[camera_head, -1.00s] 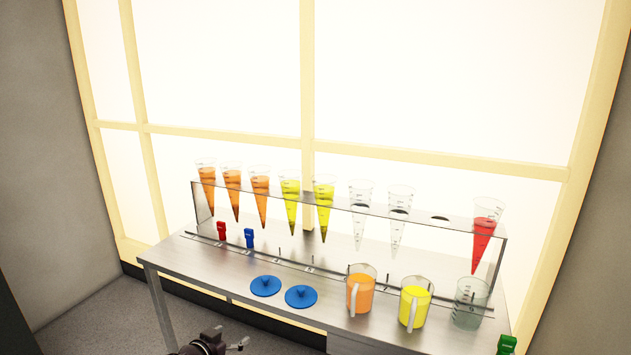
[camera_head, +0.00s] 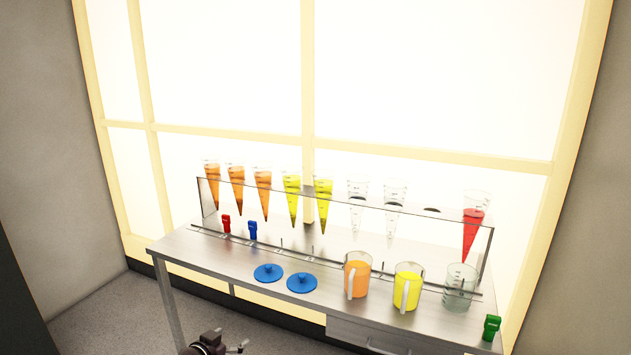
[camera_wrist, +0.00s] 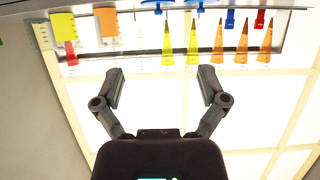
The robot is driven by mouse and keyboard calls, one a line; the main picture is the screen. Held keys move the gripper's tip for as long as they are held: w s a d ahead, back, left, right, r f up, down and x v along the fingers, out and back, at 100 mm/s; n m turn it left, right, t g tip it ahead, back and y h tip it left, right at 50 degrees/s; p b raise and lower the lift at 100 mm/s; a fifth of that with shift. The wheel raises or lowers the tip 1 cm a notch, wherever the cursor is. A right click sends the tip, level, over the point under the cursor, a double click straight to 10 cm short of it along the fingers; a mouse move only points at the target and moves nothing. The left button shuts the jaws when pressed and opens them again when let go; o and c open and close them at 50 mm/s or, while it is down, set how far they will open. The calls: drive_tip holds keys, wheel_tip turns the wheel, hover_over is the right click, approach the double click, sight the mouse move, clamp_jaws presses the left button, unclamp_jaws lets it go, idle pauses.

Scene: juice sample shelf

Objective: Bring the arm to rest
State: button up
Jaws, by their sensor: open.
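My gripper (camera_wrist: 161,90) is open and empty in the wrist view, its two fingers spread wide. The rack of cones and the table edge appear upside down beyond the fingertips, and nothing is between the fingers. In the head view a dark part of my arm end (camera_head: 215,343) shows at the bottom edge, in front of the steel table (camera_head: 200,255). It looks apart from the table and everything on it.
A clear rack (camera_head: 208,200) holds several cones with orange, yellow, clear and red contents. Two blue lids (camera_head: 268,272), an orange jug (camera_head: 357,275), a yellow jug (camera_head: 407,288), a clear beaker (camera_head: 459,290) and a green clip (camera_head: 491,327) stand in front. Grey floor (camera_head: 110,315) lies left.

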drive_tip(key=w+d+f+n+g, duration=0.1)
drive_tip(key=d+f+g, duration=0.3)
drive_tip(key=d, duration=0.6)
drive_tip(key=w+d+f+g, duration=0.1)
drive_tip(key=d+f+g, duration=0.2)
drive_tip(key=d, duration=0.7)
drive_tip(key=s+d+f+n+g+y, duration=0.2)
drive_tip(key=s+d+g+y, duration=0.1)
drive_tip(key=d, duration=0.5)
drive_tip(key=s+d+f+n+g+y, duration=0.2)
drive_tip(key=d, duration=0.7)
wheel_tip(320, 180, up, 20)
drive_tip(key=p, duration=2)
drive_tip(key=shift+a+f, duration=0.25)
